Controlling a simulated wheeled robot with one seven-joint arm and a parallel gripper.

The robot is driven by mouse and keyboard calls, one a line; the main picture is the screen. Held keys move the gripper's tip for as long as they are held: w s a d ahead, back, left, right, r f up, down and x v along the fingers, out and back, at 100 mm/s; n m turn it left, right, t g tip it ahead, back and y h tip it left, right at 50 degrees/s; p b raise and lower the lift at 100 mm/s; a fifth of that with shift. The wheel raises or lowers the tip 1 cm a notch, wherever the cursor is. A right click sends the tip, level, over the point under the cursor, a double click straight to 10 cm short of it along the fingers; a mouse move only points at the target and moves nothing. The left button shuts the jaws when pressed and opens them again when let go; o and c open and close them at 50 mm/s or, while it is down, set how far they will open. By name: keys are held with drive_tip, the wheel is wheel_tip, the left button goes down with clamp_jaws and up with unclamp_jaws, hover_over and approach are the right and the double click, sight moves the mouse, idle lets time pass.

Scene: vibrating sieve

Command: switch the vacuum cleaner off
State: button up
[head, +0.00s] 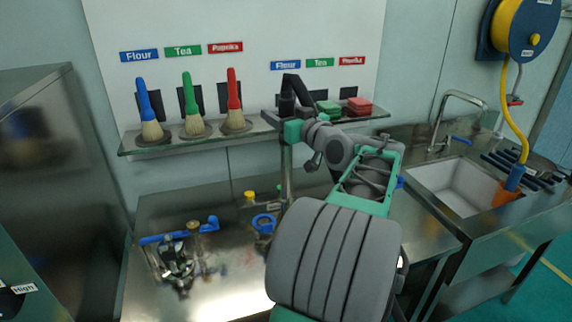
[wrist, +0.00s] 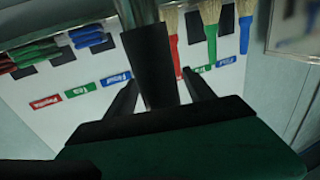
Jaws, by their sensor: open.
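I cannot make out a vacuum cleaner body or its switch in either view. A metal tube (head: 287,172) with a black upper end (head: 291,88) stands in front of the shelf in the head view. In the wrist view, which is upside down, the black part (wrist: 157,62) lies between the two spread fingers of my gripper (wrist: 160,92). My gripper (head: 287,110) is open around or close behind this part in the head view; I cannot tell whether it touches.
A wall shelf (head: 255,128) holds blue, green and red brushes and coloured pads. The metal table (head: 225,285) below carries a blue-handled metal tool (head: 178,255). A sink (head: 450,187) and hose reel (head: 525,30) are at right. A "High" label (head: 22,289) shows at lower left.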

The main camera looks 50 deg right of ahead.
drive_tip(key=shift+a, duration=0.1)
drive_tip(key=shift+c, duration=0.3)
clamp_jaws()
idle(0.6)
